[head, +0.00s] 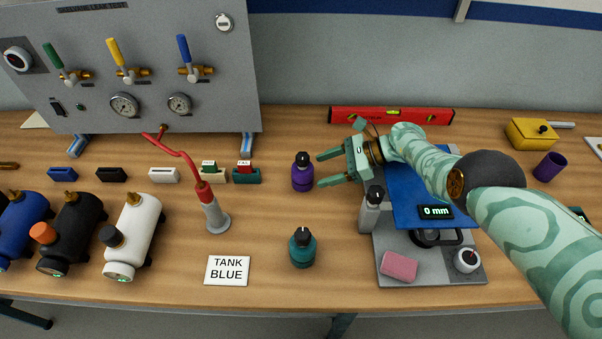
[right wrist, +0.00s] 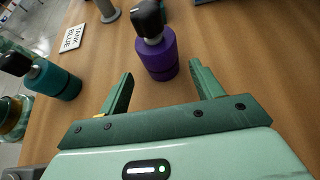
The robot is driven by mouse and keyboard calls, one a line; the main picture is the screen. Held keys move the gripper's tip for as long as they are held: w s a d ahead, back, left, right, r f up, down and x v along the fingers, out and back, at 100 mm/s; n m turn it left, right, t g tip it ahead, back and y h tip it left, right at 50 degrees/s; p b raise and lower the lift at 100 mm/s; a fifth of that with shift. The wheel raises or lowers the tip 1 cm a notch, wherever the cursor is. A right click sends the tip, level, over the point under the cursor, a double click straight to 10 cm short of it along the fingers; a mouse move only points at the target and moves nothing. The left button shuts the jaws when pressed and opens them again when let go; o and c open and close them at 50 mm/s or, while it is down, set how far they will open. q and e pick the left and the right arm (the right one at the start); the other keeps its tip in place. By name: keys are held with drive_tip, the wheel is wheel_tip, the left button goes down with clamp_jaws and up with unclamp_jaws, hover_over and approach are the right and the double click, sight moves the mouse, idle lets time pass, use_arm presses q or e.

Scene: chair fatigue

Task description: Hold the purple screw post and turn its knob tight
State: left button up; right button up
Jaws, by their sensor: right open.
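The purple screw post (head: 302,178) stands upright on the wooden bench, with a black knob (head: 302,159) on top. My right gripper (head: 319,170) is open and empty just to the right of the post, its fingers pointing left at it. In the right wrist view the purple post (right wrist: 159,58) shows just beyond and between the open fingertips (right wrist: 161,70), with no clear contact. Its black knob (right wrist: 149,20) shows above the body. My left gripper is in neither view.
A teal post (head: 302,250) with a black knob stands nearer the front edge. A red-hosed stand (head: 217,217) and a TANK BLUE card (head: 228,270) are to the left. A grey device with a blue plate (head: 408,208) lies under my right arm. A red level (head: 391,115) lies behind.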

sight(306, 174)
drive_tip(key=b+x, duration=0.2)
drive_tip(key=x, duration=0.3)
drive_tip(key=shift+a, duration=0.45)
